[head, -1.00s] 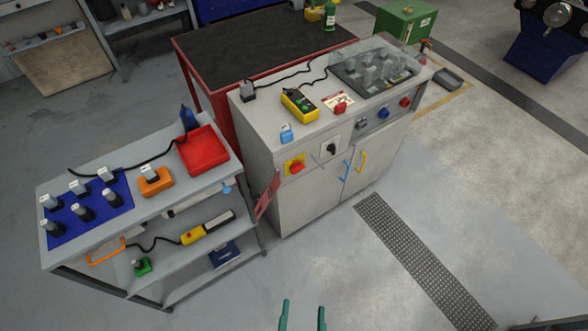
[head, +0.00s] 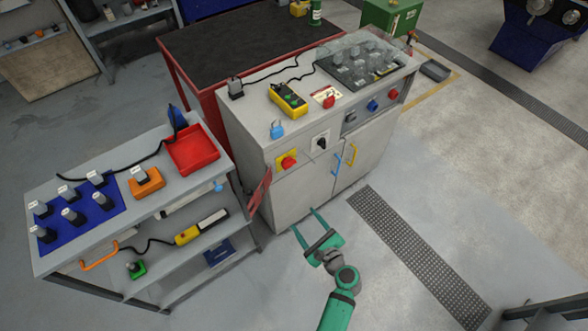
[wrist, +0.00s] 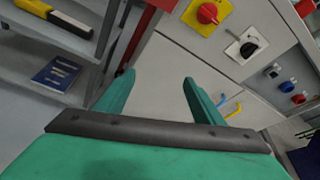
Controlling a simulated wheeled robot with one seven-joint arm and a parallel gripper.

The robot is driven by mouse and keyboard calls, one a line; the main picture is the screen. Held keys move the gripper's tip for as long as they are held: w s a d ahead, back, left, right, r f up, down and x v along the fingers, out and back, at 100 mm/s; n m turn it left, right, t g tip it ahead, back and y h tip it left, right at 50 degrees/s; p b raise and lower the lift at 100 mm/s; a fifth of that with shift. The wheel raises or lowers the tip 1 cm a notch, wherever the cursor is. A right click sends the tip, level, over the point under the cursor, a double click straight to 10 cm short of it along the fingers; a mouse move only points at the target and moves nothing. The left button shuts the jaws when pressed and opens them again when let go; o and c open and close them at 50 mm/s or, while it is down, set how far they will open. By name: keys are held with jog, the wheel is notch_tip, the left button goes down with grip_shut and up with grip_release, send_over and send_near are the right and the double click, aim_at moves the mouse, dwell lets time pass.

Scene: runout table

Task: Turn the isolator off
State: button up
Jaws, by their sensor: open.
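On the upper left front of the grey cabinet (head: 300,190) is a red rotary knob (head: 288,162) on a yellow plate, the look of an isolator. To its right is a black rotary knob (head: 321,143) on a white plate. My gripper (head: 304,222) is open and empty, in front of the cabinet and below both knobs, apart from them. In the wrist view the open fingers (wrist: 159,76) point at the cabinet door. The red knob (wrist: 207,13) is at the top edge there, and the black knob (wrist: 248,48) is right of it.
A shelf trolley (head: 150,215) with a red tray (head: 192,150) stands at the left. A red panel (head: 259,192) hangs near the cabinet's left edge. The floor in front is clear.

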aim_at(291, 166)
jog(key=w+d+r+m+t+y, duration=0.2)
jog(key=w+r+m+y, duration=0.15)
jog(key=w+r, duration=0.5)
jog(key=x, duration=1)
jog(key=shift+s+a+r, duration=0.1)
jog(key=shift+a+r, duration=0.2)
jog(key=shift+r, duration=0.1)
jog(key=c, duration=1)
